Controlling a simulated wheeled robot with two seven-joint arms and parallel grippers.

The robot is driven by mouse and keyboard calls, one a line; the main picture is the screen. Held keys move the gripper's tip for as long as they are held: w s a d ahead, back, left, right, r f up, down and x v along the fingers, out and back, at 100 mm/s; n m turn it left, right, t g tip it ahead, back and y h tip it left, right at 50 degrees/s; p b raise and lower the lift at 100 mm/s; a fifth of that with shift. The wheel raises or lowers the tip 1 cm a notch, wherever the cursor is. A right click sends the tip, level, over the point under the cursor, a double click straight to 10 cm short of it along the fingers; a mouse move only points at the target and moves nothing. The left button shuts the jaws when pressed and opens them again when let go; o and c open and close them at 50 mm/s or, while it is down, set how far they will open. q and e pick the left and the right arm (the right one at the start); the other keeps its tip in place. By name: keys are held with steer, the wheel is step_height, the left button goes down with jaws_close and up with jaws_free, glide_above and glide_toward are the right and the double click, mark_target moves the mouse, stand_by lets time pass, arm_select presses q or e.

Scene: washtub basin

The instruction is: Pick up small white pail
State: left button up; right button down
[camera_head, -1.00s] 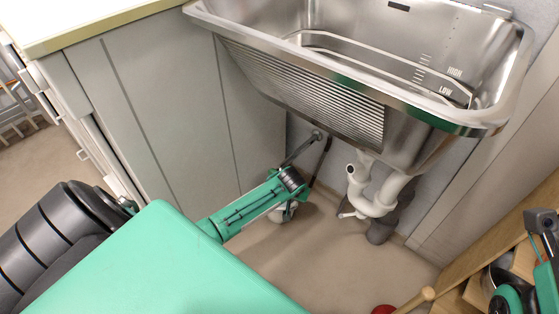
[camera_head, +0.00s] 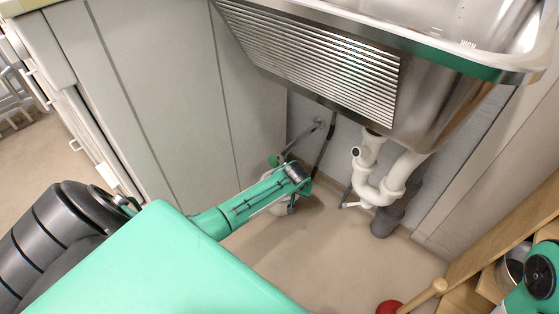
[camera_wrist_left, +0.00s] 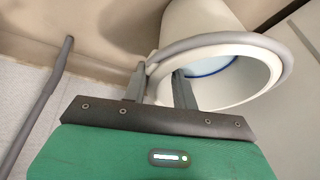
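The small white pail (camera_wrist_left: 200,30) has a grey rim and lies tilted in the left wrist view, its mouth facing the camera. My left gripper (camera_wrist_left: 160,88) is open at the near left part of the rim. One finger is outside the wall beside a rim fitting, the other reaches into the mouth, with the wall between them and a gap visible. In the head view my left arm covers most of the pail (camera_head: 279,208) on the floor below the basin, and the fingertips are hidden. My right gripper is not in view; only part of that arm shows at lower right.
The steel basin (camera_head: 440,95) hangs above, with white drain pipes (camera_head: 383,190) right of my left forearm. Grey cabinets (camera_head: 165,110) stand on the left. A wooden rack (camera_head: 500,240) and a red-headed item (camera_head: 388,307) are at lower right. Floor in between is clear.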

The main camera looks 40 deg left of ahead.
arm_select(q)
jaws_close()
stand_by(1.4)
steer(key=shift+r, duration=0.1)
